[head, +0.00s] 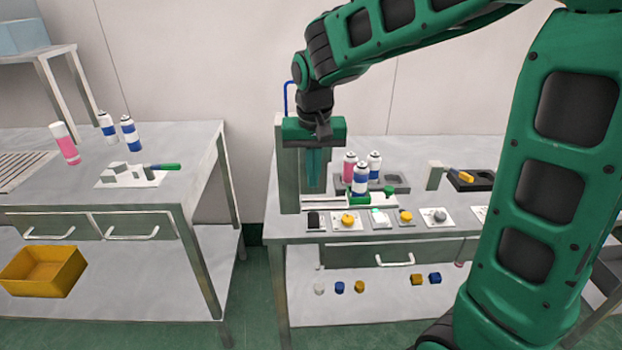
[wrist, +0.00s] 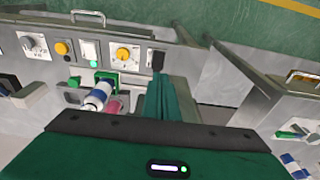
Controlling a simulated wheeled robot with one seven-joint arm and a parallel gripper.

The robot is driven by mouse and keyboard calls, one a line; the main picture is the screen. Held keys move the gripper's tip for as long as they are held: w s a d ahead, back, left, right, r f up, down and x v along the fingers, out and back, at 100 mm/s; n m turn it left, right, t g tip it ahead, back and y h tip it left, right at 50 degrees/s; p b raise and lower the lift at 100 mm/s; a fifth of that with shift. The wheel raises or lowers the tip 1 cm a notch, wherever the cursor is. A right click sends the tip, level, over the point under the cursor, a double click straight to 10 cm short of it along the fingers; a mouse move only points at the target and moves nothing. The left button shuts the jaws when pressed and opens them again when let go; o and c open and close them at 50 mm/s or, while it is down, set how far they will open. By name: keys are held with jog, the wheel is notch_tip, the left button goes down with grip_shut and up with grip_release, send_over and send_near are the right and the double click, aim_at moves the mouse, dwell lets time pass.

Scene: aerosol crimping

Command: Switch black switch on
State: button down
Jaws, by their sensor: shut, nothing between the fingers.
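The black switch (head: 314,220) sits on a small light plate at the left end of the row of controls on the right table's front edge. It also shows in the wrist view (wrist: 157,60), at the right end of the row there. Whether it is on or off cannot be told. My gripper (head: 313,183) points down above and behind the switch, by the left post of the crimping station. In the wrist view its green fingers (wrist: 163,84) are together and empty, with the tips close below the switch in the picture. I see no contact.
Spray cans, including a pink one (head: 350,167), stand behind the row. A grey post (head: 289,175) rises left of my gripper.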

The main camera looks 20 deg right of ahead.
jog(key=shift+d, duration=0.1)
jog(key=s+d+m+g, duration=0.1)
jog(key=s+d+m, duration=0.1)
jog(key=s+d, duration=1.2)
jog(key=s+d+f, duration=0.2)
jog(key=s+d, duration=0.1)
jog(key=s, duration=1.1)
jog(key=shift+s+d+m+g+y, duration=0.2)
jog(key=shift+m+g+y, duration=0.1)
jog(key=shift+m+y, duration=0.1)
jog(key=shift+a, duration=0.1)
